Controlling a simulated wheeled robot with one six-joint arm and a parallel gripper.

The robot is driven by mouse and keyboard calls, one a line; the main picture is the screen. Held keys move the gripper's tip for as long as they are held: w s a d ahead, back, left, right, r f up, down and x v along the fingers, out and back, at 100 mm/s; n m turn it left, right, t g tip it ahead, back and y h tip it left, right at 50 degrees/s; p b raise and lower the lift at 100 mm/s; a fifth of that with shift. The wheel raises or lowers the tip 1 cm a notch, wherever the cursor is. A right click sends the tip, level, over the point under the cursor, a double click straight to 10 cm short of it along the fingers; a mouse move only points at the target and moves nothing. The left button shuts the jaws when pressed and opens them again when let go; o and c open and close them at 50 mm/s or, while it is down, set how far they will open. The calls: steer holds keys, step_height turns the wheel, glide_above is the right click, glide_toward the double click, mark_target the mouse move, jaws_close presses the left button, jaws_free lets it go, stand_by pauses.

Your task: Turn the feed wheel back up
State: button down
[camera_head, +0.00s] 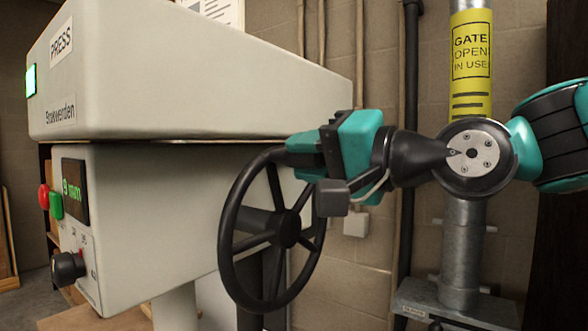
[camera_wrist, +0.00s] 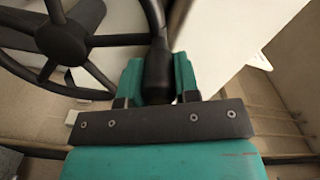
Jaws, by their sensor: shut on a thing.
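The feed wheel (camera_head: 231,241) is a large black spoked handwheel on the right side of the press (camera_head: 150,200). Its hub and several spokes show in the head view. My gripper (camera_head: 291,152) is at the wheel's upper right. In the wrist view my gripper (camera_wrist: 157,85) is shut on a black rounded handle (camera_wrist: 158,72) that stands between its two teal fingers. The wheel (camera_wrist: 88,92) with its spokes shows at the upper left of that view. In the head view the gripper hides the handle and part of the upper rim.
The press has a red button (camera_head: 44,196), a green button (camera_head: 56,205), a black knob (camera_head: 68,269) and a lit display (camera_head: 75,192). A metal post (camera_head: 464,245) with a yellow sign (camera_head: 471,64) stands at the right. Pipes run up the block wall behind.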

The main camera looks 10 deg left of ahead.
steer(key=shift+w+d+r+m, duration=0.1)
steer(key=shift+w+d+m, duration=0.25)
steer(key=shift+w+m, duration=0.35)
steer(key=shift+w+d+m, duration=0.35)
steer(key=shift+w, duration=0.55)
steer(key=shift+w+d+r+m, duration=0.1)
steer(key=shift+w+d+m, duration=0.25)
steer(key=shift+w+m, duration=0.35)
steer(key=shift+w+f, duration=0.15)
steer(key=shift+w, duration=0.05)
steer(key=c, duration=0.8)
jaws_free()
steer(key=shift+d, duration=0.1)
steer(key=shift+c, duration=0.2)
steer(key=shift+n, duration=0.25)
steer(key=b+v, duration=0.7)
steer(key=v, duration=1)
steer(key=shift+d, duration=0.15)
steer(key=shift+s, duration=0.15)
